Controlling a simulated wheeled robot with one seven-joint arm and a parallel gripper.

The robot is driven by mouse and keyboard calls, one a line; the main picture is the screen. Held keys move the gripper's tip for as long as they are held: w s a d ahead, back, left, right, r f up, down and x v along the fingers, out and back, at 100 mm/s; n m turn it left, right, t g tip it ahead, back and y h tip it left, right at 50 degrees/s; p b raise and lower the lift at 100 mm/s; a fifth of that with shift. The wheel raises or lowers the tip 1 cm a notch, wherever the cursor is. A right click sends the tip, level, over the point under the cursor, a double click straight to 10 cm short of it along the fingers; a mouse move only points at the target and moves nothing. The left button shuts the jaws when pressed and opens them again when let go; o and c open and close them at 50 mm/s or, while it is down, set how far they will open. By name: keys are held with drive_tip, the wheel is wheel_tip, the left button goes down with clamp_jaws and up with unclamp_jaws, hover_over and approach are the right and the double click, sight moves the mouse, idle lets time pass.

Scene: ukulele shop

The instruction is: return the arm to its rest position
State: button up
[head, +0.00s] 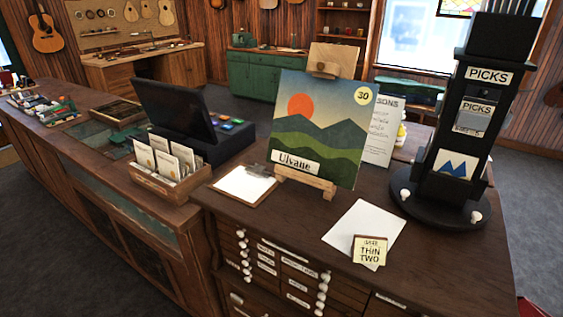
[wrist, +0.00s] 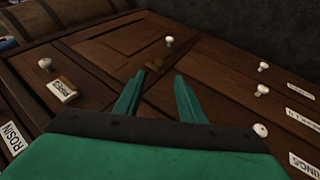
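My gripper (wrist: 155,92) shows in the wrist view as two teal fingers reaching out from a teal body with a dark band. The fingers are apart and nothing is between them. Beyond them is a dark wooden panelled front (wrist: 100,52) with white knobs and labels. I cannot tell whether the fingertips are close to it. My arm and gripper are not visible in the head view.
In the head view, a wooden counter carries a cash register (head: 190,115), a card box (head: 170,170), a clipboard (head: 244,184), a landscape picture (head: 318,135) on a stand, a paper (head: 350,228) and a black picks stand (head: 465,150). Grey floor (head: 525,195) lies beyond.

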drive_tip(key=s+a+f+n+t+y, duration=0.2)
drive_tip(key=s+a+f+t+y, duration=0.15)
drive_tip(key=s+a, duration=0.5)
drive_tip(key=s+a+r+n+t+y, duration=0.1)
drive_tip(key=s+r+n+t+y, duration=0.2)
drive_tip(key=s, duration=0.5)
drive_tip(key=s+r+t, duration=0.2)
drive_tip(key=s+r, duration=0.2)
drive_tip(key=r, duration=0.8)
drive_tip(key=s+d+r+t, duration=0.1)
drive_tip(key=s+r+t, duration=0.2)
drive_tip(key=r, duration=0.9)
drive_tip(key=s+d+r+t, duration=0.1)
drive_tip(key=s+r+t, duration=0.2)
drive_tip(key=r, duration=0.9)
drive_tip(key=shift+s+r+y, duration=0.35)
drive_tip(key=shift+s+y, duration=0.1)
drive_tip(key=shift+s, duration=0.8)
